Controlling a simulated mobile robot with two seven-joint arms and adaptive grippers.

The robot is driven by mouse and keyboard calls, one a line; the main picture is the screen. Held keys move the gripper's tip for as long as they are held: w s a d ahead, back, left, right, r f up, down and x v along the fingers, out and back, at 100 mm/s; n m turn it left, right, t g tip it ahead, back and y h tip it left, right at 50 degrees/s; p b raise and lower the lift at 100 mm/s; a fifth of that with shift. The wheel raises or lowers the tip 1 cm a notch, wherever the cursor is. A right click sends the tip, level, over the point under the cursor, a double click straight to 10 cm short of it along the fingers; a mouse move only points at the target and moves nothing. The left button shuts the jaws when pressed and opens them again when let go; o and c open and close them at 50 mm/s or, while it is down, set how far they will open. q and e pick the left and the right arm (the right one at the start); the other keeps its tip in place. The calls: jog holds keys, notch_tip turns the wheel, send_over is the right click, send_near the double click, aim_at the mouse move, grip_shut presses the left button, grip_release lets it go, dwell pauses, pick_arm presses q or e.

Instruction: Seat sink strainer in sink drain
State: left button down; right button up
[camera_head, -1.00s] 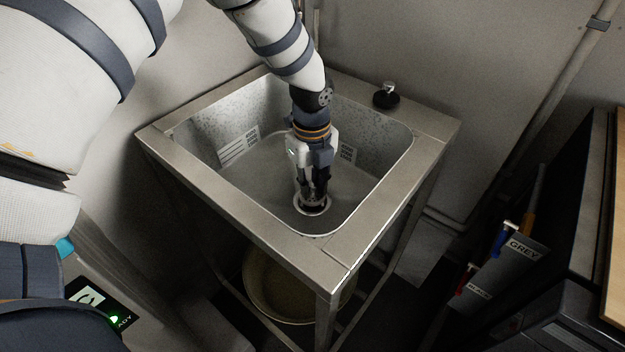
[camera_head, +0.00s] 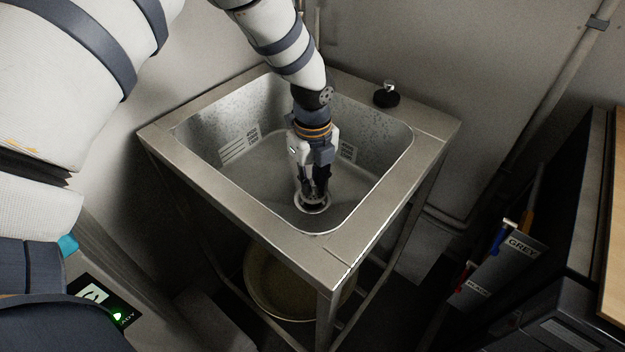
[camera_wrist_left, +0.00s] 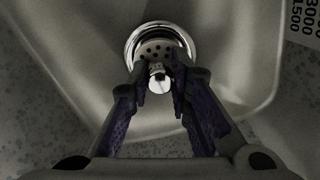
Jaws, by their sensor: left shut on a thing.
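The sink (camera_head: 265,165) is a square metal basin in a steel frame. Its drain (camera_wrist_left: 187,42) shows as a bright ring in the left wrist view, and the drain rim also shows in the head view (camera_head: 325,208). The strainer (camera_wrist_left: 153,50), a perforated disc with a small knob, lies inside that ring. My left gripper (camera_head: 313,197) points down into the basin at the drain. In the left wrist view its fingers (camera_wrist_left: 160,82) are shut on the strainer's knob. Whether the strainer sits flush cannot be told. My right gripper is not in view.
A black fitting with a metal top (camera_head: 386,95) stands on the sink's back rim. A round yellowish bowl (camera_head: 262,290) is under the sink. A dark cabinet (camera_head: 570,270) and labelled grey pieces (camera_head: 522,246) are at the right. The basin walls surround my left gripper.

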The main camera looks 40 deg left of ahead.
aim_at(313, 181)
pick_arm(q)
jog(key=shift+f+b, duration=0.3)
jog(key=shift+f, duration=0.95)
dwell(0.4)
jog(key=c, duration=1.4)
grip_release()
notch_tip(313, 181, up, 12)
